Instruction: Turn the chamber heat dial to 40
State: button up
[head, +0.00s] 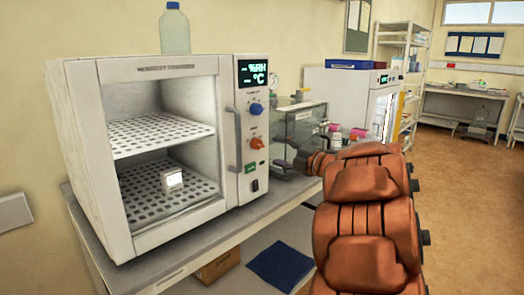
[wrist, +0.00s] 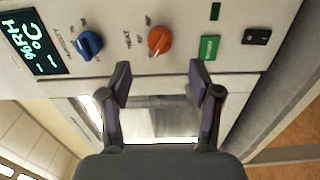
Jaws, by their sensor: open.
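The white chamber (head: 90,150) stands on a bench at the left of the head view. Its right-hand panel carries a blue dial (head: 256,108) above an orange dial (head: 257,143). In the wrist view the panel appears turned sideways, with the blue dial (wrist: 90,44) left of the orange dial (wrist: 160,40). The display (head: 263,73) shows dashes beside %RH and °C. My gripper (wrist: 160,72) is open and empty, its fingertips below the orange dial in the wrist view, apparently not touching it.
A green label (wrist: 210,47) and a black switch (wrist: 257,36) sit beside the dials. A grey vertical handle (head: 238,140) borders the panel. A clear box (head: 305,125) stands on the bench right of the chamber. A bottle (head: 175,32) stands on top. The floor at right is open.

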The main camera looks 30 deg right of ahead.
aim_at(262, 145)
jog(key=shift+p+x, duration=0.45)
jog(key=shift+x, duration=3.4)
jog(key=c, duration=1.1)
